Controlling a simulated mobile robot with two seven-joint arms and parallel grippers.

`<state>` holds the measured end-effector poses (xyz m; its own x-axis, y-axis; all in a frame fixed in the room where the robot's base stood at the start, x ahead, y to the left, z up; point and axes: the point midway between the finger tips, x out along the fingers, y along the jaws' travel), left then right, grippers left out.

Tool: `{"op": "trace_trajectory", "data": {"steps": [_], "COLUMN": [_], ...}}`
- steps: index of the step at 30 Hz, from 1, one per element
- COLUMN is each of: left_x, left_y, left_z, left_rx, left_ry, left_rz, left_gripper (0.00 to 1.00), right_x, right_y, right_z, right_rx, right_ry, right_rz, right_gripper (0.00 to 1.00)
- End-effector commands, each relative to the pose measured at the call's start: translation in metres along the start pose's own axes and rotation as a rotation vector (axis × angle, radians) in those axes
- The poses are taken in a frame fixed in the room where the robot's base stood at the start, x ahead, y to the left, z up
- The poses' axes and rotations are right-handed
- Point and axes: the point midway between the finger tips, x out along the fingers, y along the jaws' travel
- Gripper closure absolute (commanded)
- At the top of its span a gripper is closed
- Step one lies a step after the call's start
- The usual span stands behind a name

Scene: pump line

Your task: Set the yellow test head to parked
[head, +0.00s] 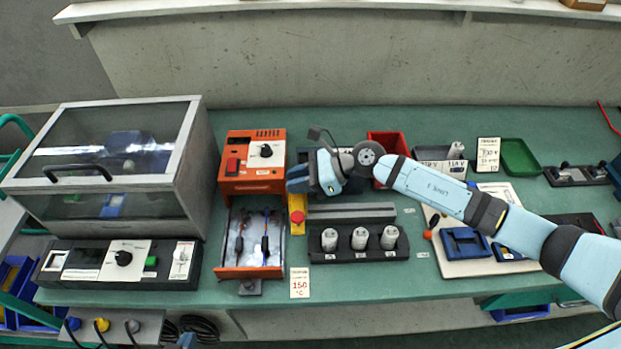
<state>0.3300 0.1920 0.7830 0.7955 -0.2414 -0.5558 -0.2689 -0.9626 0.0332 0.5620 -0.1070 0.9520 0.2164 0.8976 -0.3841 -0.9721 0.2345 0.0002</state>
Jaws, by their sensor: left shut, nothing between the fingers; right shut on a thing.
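The yellow test head (297,201) is a small yellow block with a red round part on its front, at the left end of a grey rail (352,212). My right gripper (297,181) reaches in from the right and is shut at the top of the yellow test head. The wrist hides what lies behind it, and the exact grip is hard to see.
An orange unit (253,162) and an open drawer with probes (250,272) stand left of the test head. A black rack with white cylinders (358,244) is in front of the rail. A glass-lidded box (107,157) fills the left. My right arm crosses above the right bench.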

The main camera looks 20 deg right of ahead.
Motion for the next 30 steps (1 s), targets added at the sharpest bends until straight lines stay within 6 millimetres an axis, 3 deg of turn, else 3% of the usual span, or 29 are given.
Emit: {"op": "trace_trajectory", "data": {"steps": [10, 11, 13, 14, 23, 30], "left_x": [0.000, 0.000, 0.000, 0.000, 0.001, 0.004], "left_y": [0.000, 0.000, 0.001, 0.001, 0.000, 0.000], "left_z": [0.000, 0.000, 0.000, 0.000, 0.001, 0.006], "left_rx": [-0.001, -0.001, -0.001, -0.001, -0.001, -0.004], "left_ry": [0.001, 0.001, 0.001, 0.001, 0.000, -0.006], "left_rz": [0.000, 0.000, 0.000, 0.000, 0.000, 0.001], "left_gripper": [1.00, 1.00, 1.00, 1.00, 1.00, 1.00], "right_x": [0.003, 0.003, 0.003, 0.003, 0.000, -0.033], "right_y": [0.001, 0.001, 0.001, 0.001, 0.000, 0.000], "right_z": [0.003, 0.003, 0.003, 0.003, 0.001, -0.001], "right_rx": [-0.001, -0.001, -0.001, -0.001, -0.001, -0.001], "right_ry": [-0.006, -0.007, -0.006, -0.006, -0.003, 0.000], "right_rz": [0.001, 0.001, 0.001, 0.001, 0.000, -0.001], "right_gripper": [1.00, 0.71, 0.55, 0.52, 0.52, 0.52]}}
